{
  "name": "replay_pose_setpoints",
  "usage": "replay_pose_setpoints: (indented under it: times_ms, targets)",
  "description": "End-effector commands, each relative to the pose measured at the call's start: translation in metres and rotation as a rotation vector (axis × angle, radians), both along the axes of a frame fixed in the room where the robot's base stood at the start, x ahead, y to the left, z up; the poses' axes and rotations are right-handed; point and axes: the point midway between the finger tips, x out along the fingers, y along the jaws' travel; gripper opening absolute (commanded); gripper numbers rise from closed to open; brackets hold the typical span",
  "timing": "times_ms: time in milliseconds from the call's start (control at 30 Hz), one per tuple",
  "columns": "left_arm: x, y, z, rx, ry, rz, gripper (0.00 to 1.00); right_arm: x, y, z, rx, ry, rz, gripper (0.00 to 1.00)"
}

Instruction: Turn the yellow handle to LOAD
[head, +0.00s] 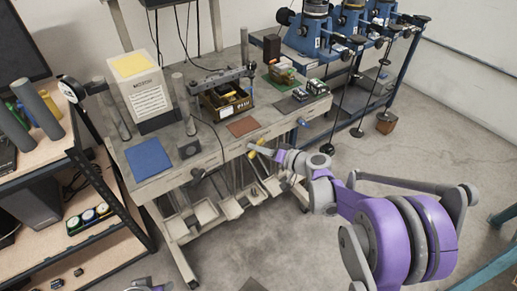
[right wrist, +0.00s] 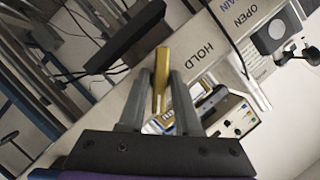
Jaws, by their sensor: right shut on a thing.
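The yellow handle (right wrist: 161,82) is a flat yellow bar standing between the two grey fingers of my right gripper (right wrist: 160,90) in the right wrist view. The fingers are shut on it. In the head view my right gripper (head: 262,149) reaches the front edge of the workbench, with a bit of yellow at its tip. A pale label strip (right wrist: 222,62) beside the handle reads HOLD and OPEN, with a third word cut off, ending in "AIN". I see no LOAD marking. My left gripper is out of view.
The workbench (head: 205,140) carries a blue mat (head: 149,158), a white box with a yellow top (head: 138,85), a brown mat (head: 242,127) and a bin of parts (head: 226,101). A shelf rack (head: 104,235) stands at left.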

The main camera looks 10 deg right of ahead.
Motion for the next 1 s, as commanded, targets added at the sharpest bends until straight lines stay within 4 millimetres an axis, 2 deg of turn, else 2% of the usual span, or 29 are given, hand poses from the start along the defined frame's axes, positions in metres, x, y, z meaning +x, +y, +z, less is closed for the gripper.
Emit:
replay_pose_setpoints:
  times_ms: [133, 167, 267, 533, 667, 1000]
  targets:
    - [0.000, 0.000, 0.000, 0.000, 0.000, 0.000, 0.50, -0.001, 0.001, -0.001, -0.001, 0.001, 0.002, 0.00]
    - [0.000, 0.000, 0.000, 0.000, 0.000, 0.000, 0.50, -0.001, 0.001, -0.001, -0.001, 0.001, 0.002, 0.34]
    - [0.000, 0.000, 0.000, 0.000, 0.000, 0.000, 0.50, -0.001, 0.001, -0.001, -0.001, 0.001, 0.002, 0.50]
    - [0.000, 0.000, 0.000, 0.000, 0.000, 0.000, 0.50, -0.001, 0.000, 0.000, -0.001, 0.000, 0.001, 0.50]
    - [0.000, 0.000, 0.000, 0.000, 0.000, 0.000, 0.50, -0.007, -0.005, 0.002, -0.002, 0.000, -0.002, 0.50]
    - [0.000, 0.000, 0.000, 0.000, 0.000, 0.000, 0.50, -0.057, -0.044, 0.019, -0.001, 0.000, -0.003, 0.50]
